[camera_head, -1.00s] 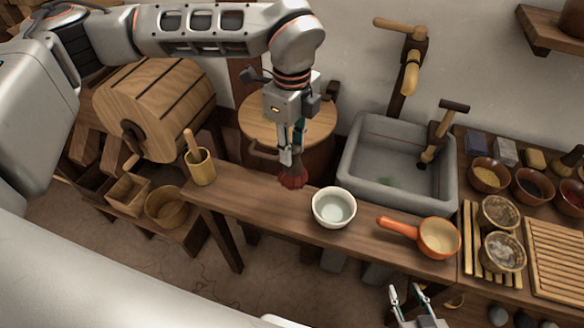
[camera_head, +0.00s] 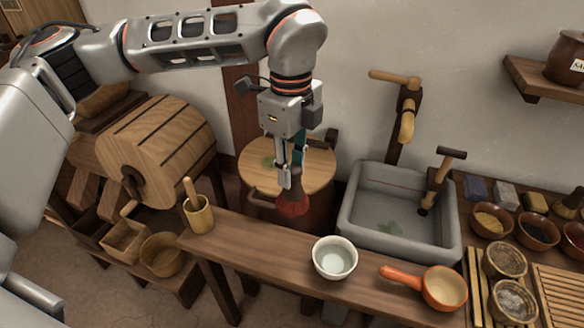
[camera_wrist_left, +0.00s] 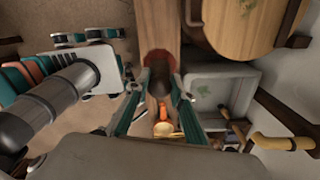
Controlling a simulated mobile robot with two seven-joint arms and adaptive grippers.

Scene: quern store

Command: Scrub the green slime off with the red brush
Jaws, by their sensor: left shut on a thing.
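My left gripper (camera_head: 291,178) is shut on the red brush (camera_head: 293,205), whose red bristles point down. The brush is in the air, in front of the round wooden lid (camera_head: 310,178) and near the back edge of the bench. The left wrist view shows the red brush (camera_wrist_left: 158,58) between the gripper's fingers. Another green patch (camera_head: 389,228) lies on the floor of the grey stone sink (camera_head: 362,240).
The narrow wooden bench (camera_head: 262,245) holds a mortar with pestle (camera_head: 199,215), a white bowl (camera_head: 335,258) and an orange-handled pan (camera_head: 440,288). A wooden tap (camera_head: 406,118) stands behind the sink. A wooden drum (camera_head: 158,148) is left of the lid. Small bowls crowd the right.

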